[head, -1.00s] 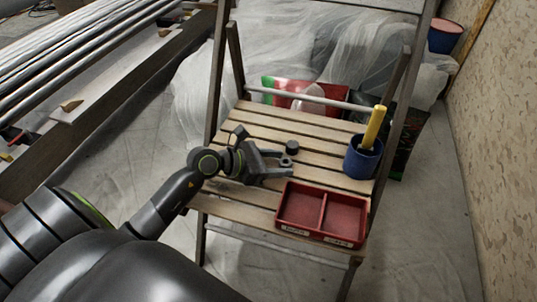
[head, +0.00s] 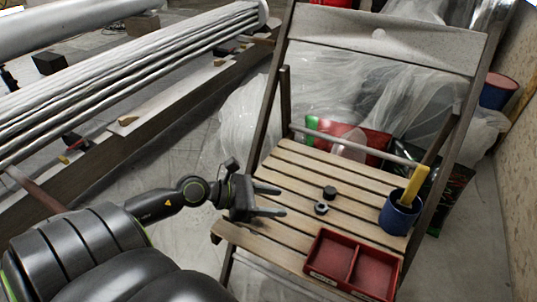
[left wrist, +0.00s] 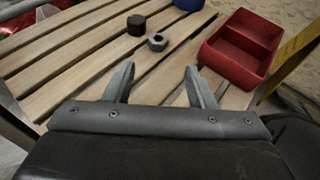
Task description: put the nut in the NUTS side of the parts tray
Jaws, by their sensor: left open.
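The nut (head: 321,208) is a small grey hexagonal ring with a dark hole, lying on the wooden chair seat. It also shows in the left wrist view (left wrist: 158,42), beyond the gap between my fingers. My left gripper (head: 282,200) is open and empty, to the left of the nut and apart from it; its fingers show in the left wrist view (left wrist: 160,66). The red parts tray (head: 335,284) has two empty compartments with a divider and sits at the seat's front right. A pale label shows on its front, too small to read. My right gripper is not in view.
A black cap-like piece (head: 329,192) sits just behind the nut. A blue cup (head: 395,217) with a yellow-handled tool stands at the seat's right. The chair's backrest (head: 385,42) rises behind. The slats left of the nut are clear.

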